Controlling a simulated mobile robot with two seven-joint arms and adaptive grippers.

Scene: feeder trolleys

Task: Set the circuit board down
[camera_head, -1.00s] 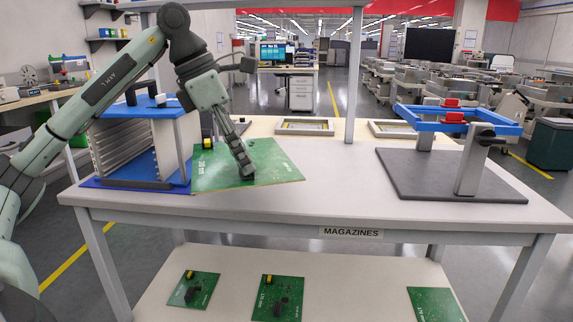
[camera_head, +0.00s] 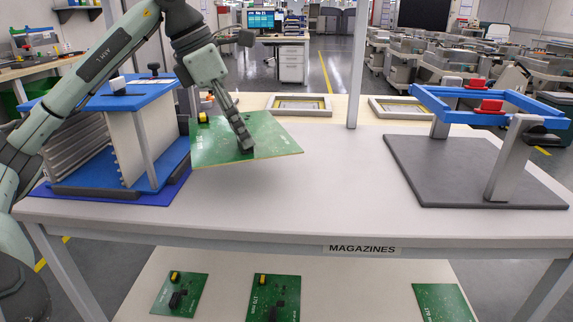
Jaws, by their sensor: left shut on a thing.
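A green circuit board (camera_head: 218,150) with a yellow part at its far left corner is held above the white tabletop. My left gripper (camera_head: 246,145) is shut on a dark part on the board's upper face, and the board sits slightly tilted. A shadow lies on the table below it. The board's left edge is beside the blue and white magazine rack (camera_head: 128,150). My right gripper is not in view.
A grey base with a blue rail frame (camera_head: 475,93) stands on the table's right. Two shallow frames (camera_head: 298,106) lie at the back. Several green boards, one (camera_head: 272,297) in the middle, lie on the lower shelf. The table's middle (camera_head: 330,190) is clear.

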